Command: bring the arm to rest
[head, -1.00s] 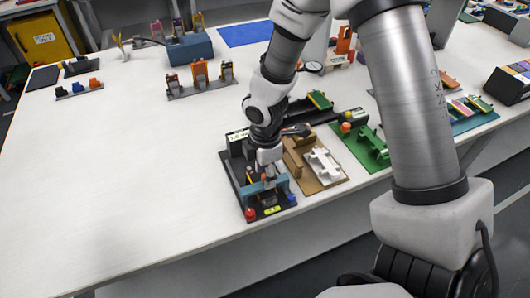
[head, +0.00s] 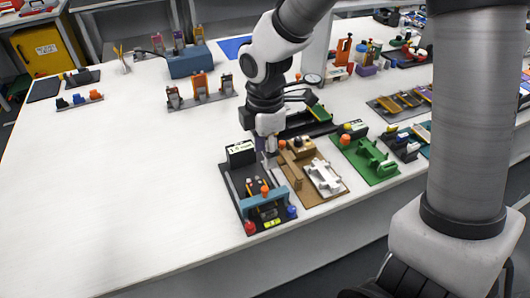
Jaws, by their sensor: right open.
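My right arm reaches in from the right, and its gripper (head: 268,150) points down above the back of the dark fixture (head: 230,176) near the table's front edge. The gripper is open and I see nothing held in it; the fingertips are small and partly lost against the fixtures. The fixture carries a blue bridge-like part (head: 264,205), a red knob (head: 250,228) and a blue knob (head: 291,211). My left gripper is not in view.
A brown fixture (head: 310,195) with a white part and a green fixture (head: 372,165) stand close on the right. A black block labelled in white (head: 240,152) stands beside the gripper. The white table (head: 130,180) is clear on the left.

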